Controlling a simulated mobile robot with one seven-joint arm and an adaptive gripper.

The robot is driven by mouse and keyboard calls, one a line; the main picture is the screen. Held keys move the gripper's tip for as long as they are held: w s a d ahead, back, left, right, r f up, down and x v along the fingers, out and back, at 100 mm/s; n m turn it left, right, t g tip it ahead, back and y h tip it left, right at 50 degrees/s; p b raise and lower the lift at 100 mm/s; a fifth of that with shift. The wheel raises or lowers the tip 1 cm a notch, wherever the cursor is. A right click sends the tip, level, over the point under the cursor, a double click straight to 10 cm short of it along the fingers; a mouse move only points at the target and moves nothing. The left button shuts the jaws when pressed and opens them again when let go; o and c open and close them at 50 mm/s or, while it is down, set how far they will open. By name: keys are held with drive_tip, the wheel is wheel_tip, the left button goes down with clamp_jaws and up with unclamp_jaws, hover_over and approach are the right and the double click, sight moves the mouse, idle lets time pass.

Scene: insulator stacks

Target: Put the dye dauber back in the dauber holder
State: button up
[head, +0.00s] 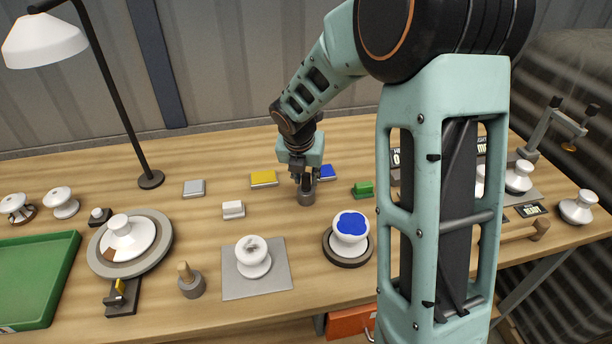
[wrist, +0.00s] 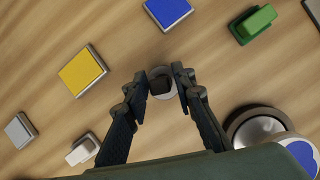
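My gripper (head: 305,177) points straight down above the back middle of the table. In the wrist view (wrist: 162,86) its fingers are drawn in on both sides of a dark block, which I take to be the top of the dye dauber (wrist: 161,86). A grey round cup, which looks like the dauber holder (head: 306,196), is directly below the fingertips. Its pale rim shows around the block in the wrist view (wrist: 165,71). The dauber's lower end is hidden, so I cannot tell how deep it sits in the cup.
Blue (head: 326,172) and yellow (head: 264,179) pads and a green block (head: 363,189) lie near the cup. A blue-topped insulator (head: 350,228) stands at front right. A lamp (head: 115,85) rises at left.

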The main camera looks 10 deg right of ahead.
drive_tip(key=shift+o, duration=1.1)
drive_tip(key=v, duration=1.2)
